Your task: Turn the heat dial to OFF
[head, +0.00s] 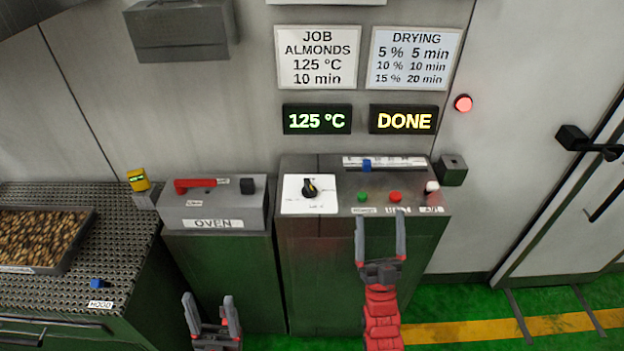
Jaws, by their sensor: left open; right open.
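The heat dial (310,187) is a black knob on a white plate (296,207) with small marks around it, on top of the right-hand control cabinet (325,250). Its pointer appears to face up and slightly left; the small plate text is too blurred to read. My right gripper (381,222) is open and empty in front of the cabinet, right of the dial and below the buttons. My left gripper (208,302) is open and empty, low in front of the oven cabinet, well below and left of the dial. Neither gripper touches the dial.
A green button (362,197), a red button (395,197), a white-topped switch (432,187) and a blue slider (367,165) share the dial's panel. A red lever (195,184) is on the oven box. Displays read 125 °C (317,120) and DONE (404,120). A red lamp (463,103) glows.

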